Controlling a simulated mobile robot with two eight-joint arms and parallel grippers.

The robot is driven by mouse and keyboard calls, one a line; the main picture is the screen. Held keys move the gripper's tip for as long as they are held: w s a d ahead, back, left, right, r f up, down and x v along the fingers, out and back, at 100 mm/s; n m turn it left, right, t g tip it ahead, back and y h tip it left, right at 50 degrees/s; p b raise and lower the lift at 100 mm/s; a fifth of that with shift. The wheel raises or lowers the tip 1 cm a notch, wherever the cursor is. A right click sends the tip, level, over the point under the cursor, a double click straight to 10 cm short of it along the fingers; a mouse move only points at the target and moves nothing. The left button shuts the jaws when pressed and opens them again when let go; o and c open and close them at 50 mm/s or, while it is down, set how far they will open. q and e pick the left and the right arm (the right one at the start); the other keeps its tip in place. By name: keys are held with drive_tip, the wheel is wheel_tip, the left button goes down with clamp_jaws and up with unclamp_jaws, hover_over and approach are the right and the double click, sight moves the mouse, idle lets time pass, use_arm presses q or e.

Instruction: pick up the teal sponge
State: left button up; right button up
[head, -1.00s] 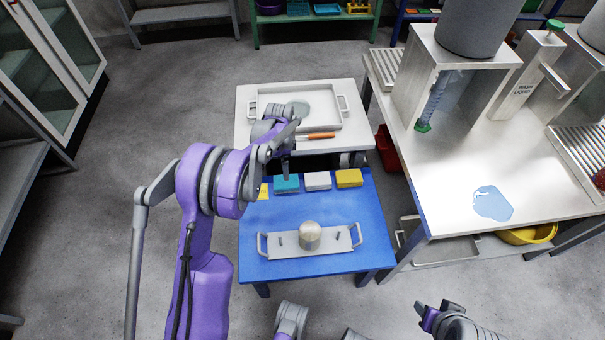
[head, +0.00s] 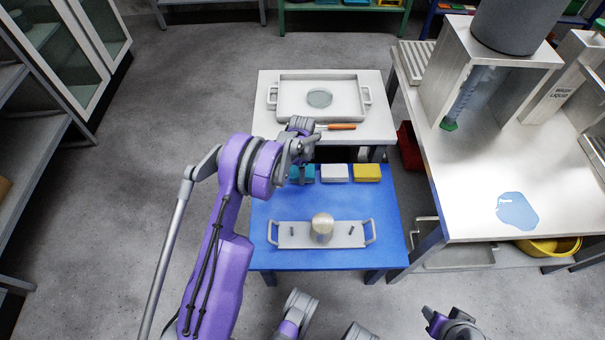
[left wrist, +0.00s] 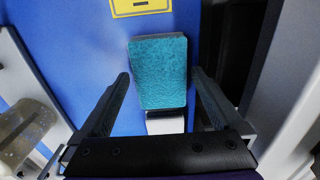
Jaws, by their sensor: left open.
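The teal sponge (head: 309,173) lies at the far edge of the blue table, partly hidden behind my left gripper in the head view. In the left wrist view the teal sponge (left wrist: 160,70) lies between the two fingers, with a small gap on each side. My left gripper (left wrist: 160,77) is open and empty, pointing down at the sponge. In the head view my left gripper (head: 300,176) is over the sponge's left part. My right gripper (head: 443,316) is at the bottom edge, away from the table; its jaw state is unclear.
A white sponge (head: 334,172) and a yellow sponge (head: 367,172) lie right of the teal one. A handled tray (head: 292,236) holding a round-topped container (head: 322,226) is nearer. Behind stands a white table (head: 265,120) with a tray and an orange-handled tool (head: 340,126).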

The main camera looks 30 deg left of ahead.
use_arm(q)
drive_tip(key=shift+f, duration=0.75)
drive_tip(key=shift+c, duration=0.3)
drive_tip(key=c, duration=1.1)
wheel_tip(320, 180, up, 10)
drive_tip(key=shift+r+p, duration=0.1)
drive_tip(key=shift+p, duration=0.75)
